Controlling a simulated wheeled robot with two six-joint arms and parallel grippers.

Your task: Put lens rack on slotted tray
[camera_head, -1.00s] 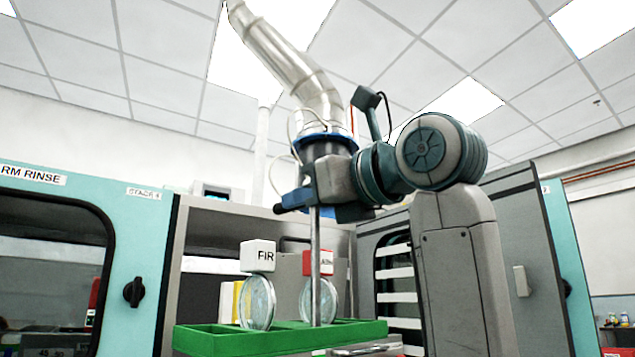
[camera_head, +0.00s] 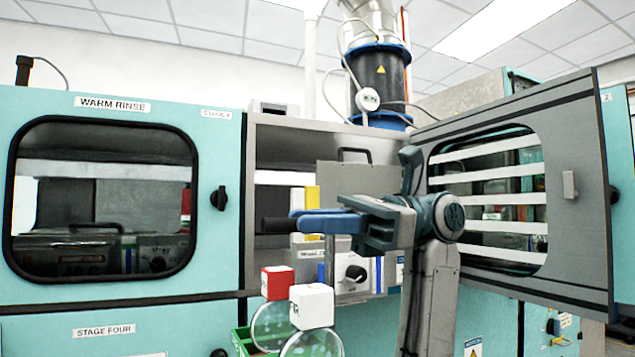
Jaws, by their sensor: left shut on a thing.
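The lens rack (camera_head: 242,341) is a green frame at the bottom of the view, partly cut off by the lower edge. It carries round clear lenses (camera_head: 271,325), with a red-faced tag block (camera_head: 277,282) and a white tag block (camera_head: 312,306). A grey upright post (camera_head: 329,262) rises beside the blocks to a crossbar with a dark end (camera_head: 278,225). My left gripper (camera_head: 325,222) is shut on this top handle and holds the rack up. I cannot pick out the slotted tray for certain. My right gripper is not in view.
Behind the rack is an open grey bay (camera_head: 275,150) in a teal machine. Its windowed door (camera_head: 580,235) stands swung open on the right. A teal panel with a dark window (camera_head: 105,210), labelled WARM RINSE, is on the left.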

